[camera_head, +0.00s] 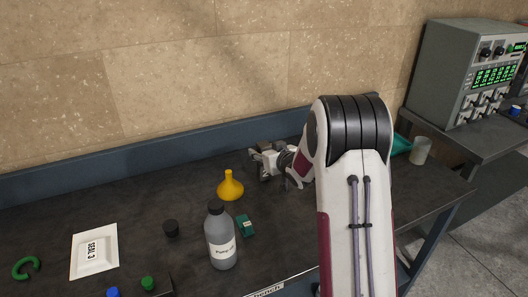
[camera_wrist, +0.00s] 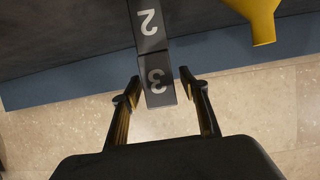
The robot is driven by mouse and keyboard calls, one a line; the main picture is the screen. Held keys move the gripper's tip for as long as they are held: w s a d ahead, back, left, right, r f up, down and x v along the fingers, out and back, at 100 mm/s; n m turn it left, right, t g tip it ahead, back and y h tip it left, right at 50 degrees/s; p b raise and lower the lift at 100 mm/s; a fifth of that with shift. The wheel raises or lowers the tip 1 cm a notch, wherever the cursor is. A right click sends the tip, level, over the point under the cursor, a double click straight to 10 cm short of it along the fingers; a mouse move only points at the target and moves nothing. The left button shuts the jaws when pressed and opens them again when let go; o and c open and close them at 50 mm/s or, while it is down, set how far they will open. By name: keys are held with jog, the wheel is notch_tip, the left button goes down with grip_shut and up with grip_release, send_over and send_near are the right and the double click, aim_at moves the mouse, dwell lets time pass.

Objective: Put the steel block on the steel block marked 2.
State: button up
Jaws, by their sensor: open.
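In the wrist view, a dark grey steel block marked 2 (camera_wrist: 148,22) shows at the top. A steel block marked 3 (camera_wrist: 156,92) lies directly below it in the picture, its edge meeting or overlapping the block marked 2. I cannot tell whether they are stacked or just in line. My gripper (camera_wrist: 159,76) is open, with one finger on each side of the block marked 3 and a small gap showing beside each fingertip. In the head view, my gripper (camera_head: 263,164) is near the back of the table, and the blocks there are too small to read.
A yellow funnel (camera_head: 230,187) stands close to the left of my gripper. A grey bottle (camera_head: 221,242), a green box (camera_head: 245,226) and a black cap (camera_head: 171,228) stand nearer. A white SEAL 3 plate (camera_head: 95,251) lies left. The table's raised back edge (camera_head: 130,168) is close behind.

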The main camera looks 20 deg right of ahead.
jog(key=shift+r, duration=0.1)
jog(key=v, duration=1.2)
dwell(0.9)
jog(key=s+a+r+g+h, duration=0.1)
jog(key=s+a+r, duration=0.15)
jog(key=s, duration=0.25)
jog(key=s+a+r+m+g+h, duration=0.1)
jog(key=s+a+r, duration=0.1)
jog(key=s+r, duration=0.15)
jog(key=s+a+r+g+h, duration=0.1)
jog(key=s+a+r+g, duration=0.15)
jog(key=s, duration=0.35)
jog(key=s+a+g+y, duration=0.1)
jog(key=s+a, duration=0.2)
jog(key=s, duration=0.4)
jog(key=s+a+f+g+y, duration=0.1)
jog(key=s+a, duration=0.3)
jog(key=s, duration=0.4)
jog(key=s+a+n+g+y, duration=0.1)
jog(key=s+a, duration=0.3)
jog(key=s, duration=0.4)
jog(key=shift+f, duration=0.25)
